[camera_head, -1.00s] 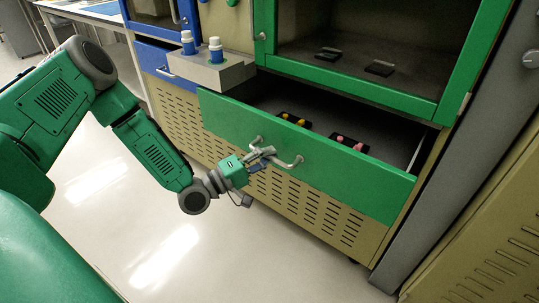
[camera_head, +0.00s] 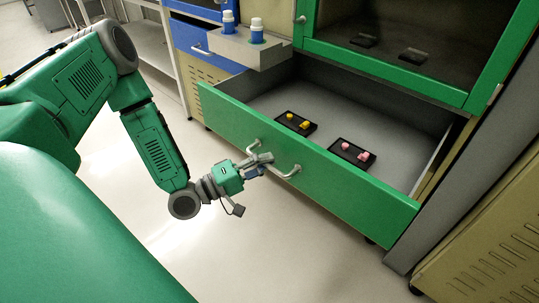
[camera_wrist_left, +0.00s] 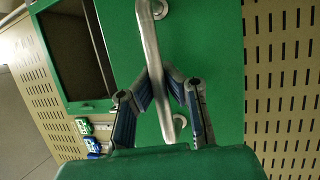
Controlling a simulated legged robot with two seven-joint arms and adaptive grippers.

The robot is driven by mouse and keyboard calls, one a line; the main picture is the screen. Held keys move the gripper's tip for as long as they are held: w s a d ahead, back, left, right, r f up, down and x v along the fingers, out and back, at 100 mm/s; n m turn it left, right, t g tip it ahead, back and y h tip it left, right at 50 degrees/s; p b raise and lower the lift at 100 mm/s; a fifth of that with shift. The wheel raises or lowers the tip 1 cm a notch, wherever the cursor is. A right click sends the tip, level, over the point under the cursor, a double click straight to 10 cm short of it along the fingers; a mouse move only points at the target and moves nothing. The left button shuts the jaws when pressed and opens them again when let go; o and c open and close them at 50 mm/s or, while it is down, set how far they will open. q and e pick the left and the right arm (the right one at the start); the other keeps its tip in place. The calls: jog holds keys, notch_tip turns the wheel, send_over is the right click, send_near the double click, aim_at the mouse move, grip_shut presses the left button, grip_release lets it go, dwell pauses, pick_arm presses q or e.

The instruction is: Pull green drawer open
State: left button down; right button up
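The green drawer (camera_head: 350,198) is pulled well out of the cabinet, with its grey inside floor showing in the head view. Its silver bar handle (camera_head: 285,174) is on the front panel. My left gripper (camera_head: 263,160) is at the left part of this handle. In the left wrist view, the handle (camera_wrist_left: 150,42) runs between the fingertips of my left gripper (camera_wrist_left: 162,78), which close in on the bar from both sides in front of the green panel (camera_wrist_left: 217,50). The exact contact is partly hidden. My right gripper is not in view.
Inside the drawer lie a black tray with yellow pieces (camera_head: 296,122) and a black tray with pink pieces (camera_head: 352,153). Floor in front is clear.

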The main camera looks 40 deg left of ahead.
pick_arm(q)
jog(key=shift+s+d+f, duration=0.25)
jog(key=shift+f, duration=0.15)
jog(key=c, duration=1.6)
grip_release()
jog(key=shift+c, duration=0.2)
jog(key=shift+o, duration=0.3)
jog(key=shift+w+d+r, duration=0.1)
jog(key=shift+w+r, duration=0.1)
jog(key=shift+s+a+f, duration=0.1)
jog(key=shift+s+a, duration=0.15)
jog(key=shift+a, duration=0.05)
jog(key=v, duration=1.1)
jog(key=shift+s, duration=0.15)
